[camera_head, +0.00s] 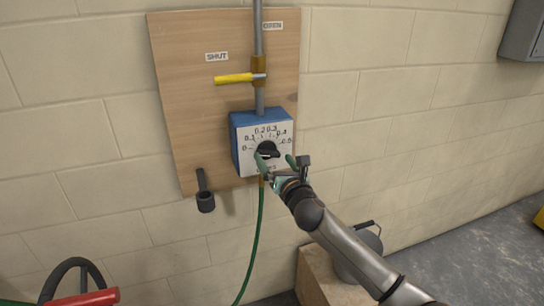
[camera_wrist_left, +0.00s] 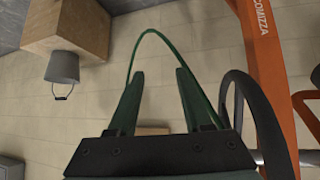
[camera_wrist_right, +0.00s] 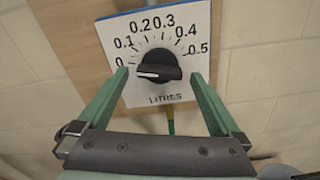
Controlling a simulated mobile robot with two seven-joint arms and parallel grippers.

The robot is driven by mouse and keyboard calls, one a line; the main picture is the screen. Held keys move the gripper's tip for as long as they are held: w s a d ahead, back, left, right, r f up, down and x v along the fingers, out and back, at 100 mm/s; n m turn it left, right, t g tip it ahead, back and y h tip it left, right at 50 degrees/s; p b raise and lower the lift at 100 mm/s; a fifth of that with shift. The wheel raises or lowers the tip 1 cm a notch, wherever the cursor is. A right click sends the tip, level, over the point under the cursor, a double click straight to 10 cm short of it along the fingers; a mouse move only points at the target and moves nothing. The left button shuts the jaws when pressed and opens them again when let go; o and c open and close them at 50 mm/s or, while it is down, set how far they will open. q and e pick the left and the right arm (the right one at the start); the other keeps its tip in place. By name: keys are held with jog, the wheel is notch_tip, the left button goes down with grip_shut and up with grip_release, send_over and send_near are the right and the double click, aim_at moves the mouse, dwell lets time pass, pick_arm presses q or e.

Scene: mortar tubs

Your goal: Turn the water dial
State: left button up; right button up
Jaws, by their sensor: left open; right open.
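The water dial (camera_head: 267,147) is a black knob on the white face of a blue box (camera_head: 242,150), with a scale from 0 to 0.5 litres. In the right wrist view the knob (camera_wrist_right: 158,65) has a white mark at its lower left, near the 0 side. My right gripper (camera_head: 276,163) is in front of the dial face. Its open green fingers (camera_wrist_right: 159,74) stand to either side of the knob, apart from it in the picture. My left gripper (camera_wrist_left: 159,75) is open and empty, away from the dial; it is not clear in the head view.
A wooden board (camera_head: 180,100) carries the box, a pipe (camera_head: 259,40) and a yellow valve lever (camera_head: 233,78) pointing left below a SHUT label (camera_head: 216,56). A green hose (camera_head: 257,235) hangs below. A grey bucket (camera_head: 357,258) is on a wooden box (camera_head: 318,278). Orange framework (camera_wrist_left: 262,70) is near my left gripper.

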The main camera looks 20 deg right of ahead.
aim_at(268, 153)
jog(key=shift+w, duration=1.3)
jog(key=shift+c, duration=0.2)
jog(key=c, duration=1.1)
